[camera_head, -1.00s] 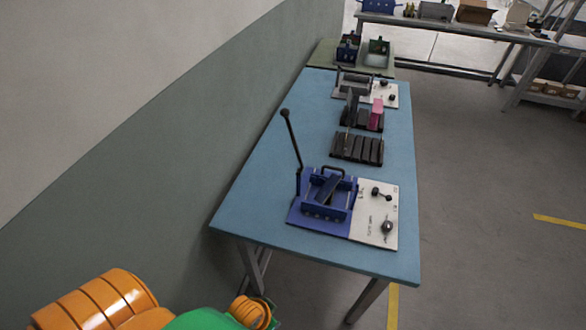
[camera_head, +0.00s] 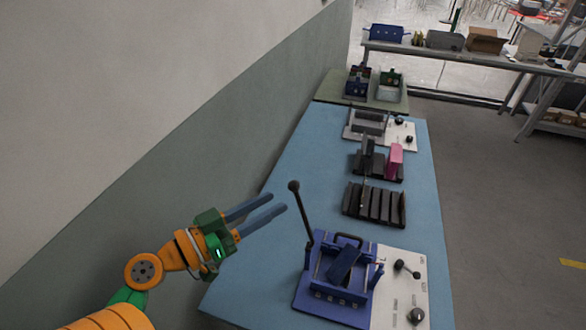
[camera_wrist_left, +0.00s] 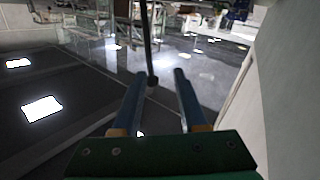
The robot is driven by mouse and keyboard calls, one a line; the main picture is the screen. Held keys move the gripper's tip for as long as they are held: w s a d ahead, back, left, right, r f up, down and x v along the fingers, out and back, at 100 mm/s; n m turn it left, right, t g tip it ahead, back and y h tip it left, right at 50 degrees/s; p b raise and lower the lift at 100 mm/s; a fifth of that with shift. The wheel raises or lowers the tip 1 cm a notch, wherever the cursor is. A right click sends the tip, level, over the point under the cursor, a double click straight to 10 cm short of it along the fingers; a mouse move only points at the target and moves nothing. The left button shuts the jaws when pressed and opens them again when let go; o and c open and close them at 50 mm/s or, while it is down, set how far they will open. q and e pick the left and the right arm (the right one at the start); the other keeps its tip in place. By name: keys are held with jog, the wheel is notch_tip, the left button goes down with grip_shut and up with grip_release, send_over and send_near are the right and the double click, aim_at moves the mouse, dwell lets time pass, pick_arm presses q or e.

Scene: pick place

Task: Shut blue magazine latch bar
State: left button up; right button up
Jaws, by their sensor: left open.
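The blue magazine fixture (camera_head: 331,301) stands on the near end of the blue table. Its latch bar, a black rod with a ball knob (camera_head: 294,186), stands upright, leaning slightly left, at the fixture's left side. My left gripper (camera_head: 283,203) is open and empty, its two blue fingers pointing right toward the rod, just left of it in the head view. In the left wrist view the dark rod (camera_wrist_left: 147,40) shows beyond and between the fingertips (camera_wrist_left: 159,75). I cannot tell the exact gap. My right gripper is not in view.
A white panel (camera_head: 400,290) with black knobs adjoins the fixture on the right. Black slotted racks (camera_head: 374,206) and a pink block (camera_head: 395,161) stand farther back on the table (camera_head: 275,245). A wall (camera_head: 150,190) runs along the left.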

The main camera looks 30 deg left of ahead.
aim_at(297, 188)
pick_arm(q)
jog(key=w+d+p, duration=0.2)
jog(key=w+p, duration=0.1)
jog(key=w+d+r+p, duration=0.1)
jog(key=w, duration=0.1)
jog(key=shift+d+p, duration=0.3)
jog(key=shift+w+a+f, duration=0.15)
jog(key=shift+w, duration=0.05)
jog(key=shift+s, duration=0.15)
grip_shut()
jog(key=shift+r, duration=0.25)
